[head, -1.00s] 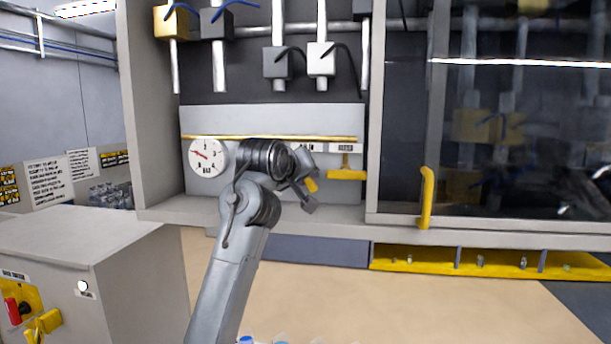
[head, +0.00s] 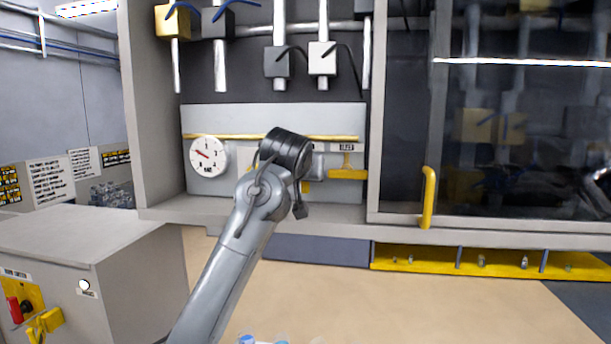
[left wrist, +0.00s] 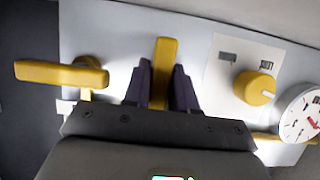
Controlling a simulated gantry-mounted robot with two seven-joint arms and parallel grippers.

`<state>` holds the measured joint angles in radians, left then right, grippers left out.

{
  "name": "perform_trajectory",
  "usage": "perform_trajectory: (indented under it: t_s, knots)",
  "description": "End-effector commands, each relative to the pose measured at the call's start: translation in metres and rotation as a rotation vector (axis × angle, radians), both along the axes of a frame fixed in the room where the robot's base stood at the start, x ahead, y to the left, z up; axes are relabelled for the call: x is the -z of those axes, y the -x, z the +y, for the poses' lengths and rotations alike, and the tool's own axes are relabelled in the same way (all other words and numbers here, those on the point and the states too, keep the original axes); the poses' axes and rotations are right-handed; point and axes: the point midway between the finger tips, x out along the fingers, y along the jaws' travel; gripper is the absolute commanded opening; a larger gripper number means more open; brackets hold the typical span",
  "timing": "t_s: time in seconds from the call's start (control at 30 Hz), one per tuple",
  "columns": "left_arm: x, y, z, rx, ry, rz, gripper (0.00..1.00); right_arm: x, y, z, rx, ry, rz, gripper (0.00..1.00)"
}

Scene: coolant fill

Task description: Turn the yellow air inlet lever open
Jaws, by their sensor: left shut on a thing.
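In the left wrist view a yellow lever (left wrist: 166,62) stands upright in the picture between the two dark fingers of my left gripper (left wrist: 161,88), which is shut on it. In the head view my left arm's wrist covers most of this lever, and only a small yellow piece (head: 306,187) shows beside the gripper. The lever's label is hidden, so I cannot read whether it is the air inlet. My right gripper is not in view.
A second yellow lever (head: 347,173) is close on the right; it lies crosswise in the left wrist view (left wrist: 62,73). A yellow knob (left wrist: 255,87) and a round gauge (head: 208,156) are on the other side. A glass door with a yellow handle (head: 428,198) stands further right.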

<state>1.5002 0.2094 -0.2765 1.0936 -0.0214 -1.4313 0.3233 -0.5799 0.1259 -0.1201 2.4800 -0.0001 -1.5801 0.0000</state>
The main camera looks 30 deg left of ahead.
Motion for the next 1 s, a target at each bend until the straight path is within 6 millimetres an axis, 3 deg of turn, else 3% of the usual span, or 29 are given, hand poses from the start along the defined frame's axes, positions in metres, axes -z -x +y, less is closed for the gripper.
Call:
perform_trajectory:
  t_s: [0.33, 0.37, 0.5, 0.83, 1.0]
  knots:
    - [-0.001, 0.0, 0.0, 0.002, -0.007, 0.001, 0.0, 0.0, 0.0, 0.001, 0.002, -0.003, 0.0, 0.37]
    - [-0.001, 0.0, 0.0, 0.002, -0.007, 0.001, 0.28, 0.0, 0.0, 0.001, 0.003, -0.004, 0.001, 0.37]
    - [-0.001, 0.0, 0.0, 0.001, -0.006, 0.001, 0.47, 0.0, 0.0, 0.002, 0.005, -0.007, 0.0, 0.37]
    - [0.0, 0.002, -0.001, 0.001, -0.004, 0.0, 0.47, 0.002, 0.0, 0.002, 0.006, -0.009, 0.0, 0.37]
    - [-0.005, 0.015, -0.005, 0.002, -0.005, -0.003, 0.47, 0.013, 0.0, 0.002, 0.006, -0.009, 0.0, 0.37]
